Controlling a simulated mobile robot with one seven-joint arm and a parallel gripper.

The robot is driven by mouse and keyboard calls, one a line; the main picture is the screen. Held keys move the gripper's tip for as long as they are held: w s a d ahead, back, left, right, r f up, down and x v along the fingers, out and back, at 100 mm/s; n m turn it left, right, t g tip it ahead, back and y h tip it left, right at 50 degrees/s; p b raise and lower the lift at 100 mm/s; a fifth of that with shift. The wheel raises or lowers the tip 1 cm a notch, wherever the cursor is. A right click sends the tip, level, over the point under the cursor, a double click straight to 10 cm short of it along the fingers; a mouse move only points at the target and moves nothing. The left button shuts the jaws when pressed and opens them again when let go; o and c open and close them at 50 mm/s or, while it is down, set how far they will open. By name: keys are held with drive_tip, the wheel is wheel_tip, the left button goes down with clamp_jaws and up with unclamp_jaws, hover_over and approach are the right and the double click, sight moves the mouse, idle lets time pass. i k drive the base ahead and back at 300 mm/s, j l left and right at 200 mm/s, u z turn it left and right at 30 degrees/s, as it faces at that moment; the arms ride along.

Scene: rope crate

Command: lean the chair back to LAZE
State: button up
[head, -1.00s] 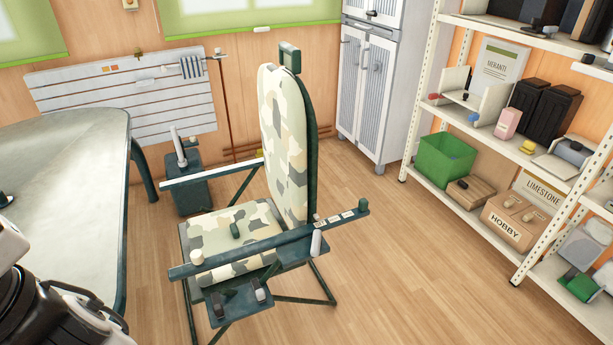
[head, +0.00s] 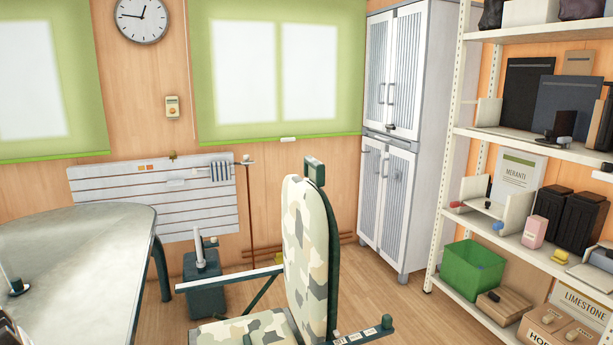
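The camouflage folding chair (head: 309,262) stands on the wood floor in the lower middle of the head view. Its backrest is close to upright, with a dark green frame and a small block on top. The seat (head: 245,330) shows only in part at the bottom edge. A strip with pale labels (head: 365,334) lies on the near armrest at the right of the backrest; the words are too small to read. My gripper is not in view.
A grey table (head: 80,260) stands at the left. A dark green box with an upright handle (head: 203,280) is behind the chair. A white cabinet (head: 385,190) and loaded shelves (head: 450,150) stand at the right. Open floor (head: 395,310) lies between chair and shelves.

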sight(312, 240)
drive_tip(key=i+l+u, duration=0.2)
drive_tip(key=i+l, duration=0.15)
drive_tip(key=i+l+u, duration=0.2)
drive_tip(key=i+l, duration=0.25)
drive_tip(key=i+l+u, duration=0.25)
drive_tip(key=i+l, duration=0.15)
drive_tip(key=l, duration=0.15)
drive_tip(key=i+l+u, duration=0.2)
drive_tip(key=l, duration=0.35)
drive_tip(key=i, duration=0.1)
